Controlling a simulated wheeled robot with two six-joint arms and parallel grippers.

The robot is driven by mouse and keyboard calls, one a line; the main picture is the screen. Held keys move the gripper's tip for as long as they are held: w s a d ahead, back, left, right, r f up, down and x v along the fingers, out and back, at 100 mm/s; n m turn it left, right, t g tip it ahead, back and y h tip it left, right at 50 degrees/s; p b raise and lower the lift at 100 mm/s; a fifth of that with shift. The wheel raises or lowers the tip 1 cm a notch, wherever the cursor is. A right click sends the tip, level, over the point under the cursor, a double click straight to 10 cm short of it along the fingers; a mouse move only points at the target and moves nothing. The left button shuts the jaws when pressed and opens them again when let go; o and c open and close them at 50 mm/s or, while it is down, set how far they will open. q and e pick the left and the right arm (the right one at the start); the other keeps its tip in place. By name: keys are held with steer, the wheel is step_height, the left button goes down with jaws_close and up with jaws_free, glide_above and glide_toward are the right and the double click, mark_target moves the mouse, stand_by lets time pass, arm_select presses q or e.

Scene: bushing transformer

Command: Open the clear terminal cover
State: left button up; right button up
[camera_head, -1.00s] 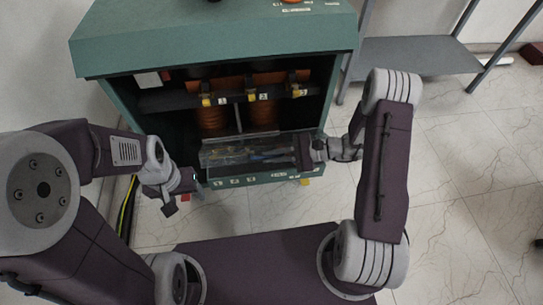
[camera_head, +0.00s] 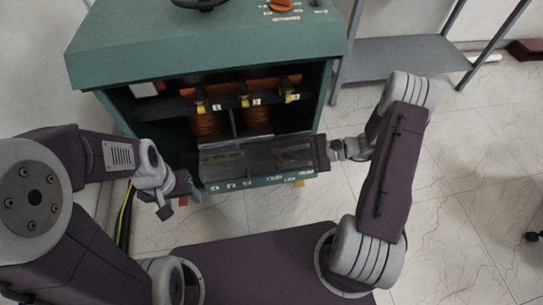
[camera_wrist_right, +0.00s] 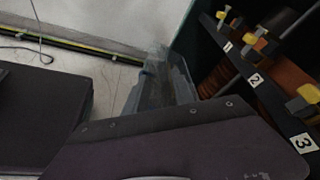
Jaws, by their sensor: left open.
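The clear terminal cover (camera_head: 240,157) is a see-through panel low across the open front of the green transformer cabinet. It looks tilted out from the opening, and dim shapes show through it. Part of it also shows in the right wrist view (camera_wrist_right: 165,85), beyond my gripper's dark body. My right gripper (camera_head: 321,153) is at the cover's right end, by the cabinet's right side. I cannot tell whether it touches the cover; its fingertips are not clear. My left gripper (camera_head: 180,204) is open and empty, low at the cabinet's front left corner.
Terminals with yellow parts, labelled 1, 2 and 3 (camera_head: 244,101), sit above copper-coloured coils (camera_head: 257,122) inside the cabinet (camera_head: 200,50). A grey shelf (camera_head: 410,55) stands at the back right. Tiled floor (camera_head: 475,180) is free at right. Yellow-green cable (camera_head: 124,215) runs at left.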

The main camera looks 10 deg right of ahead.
steer(key=shift+v, duration=1.2)
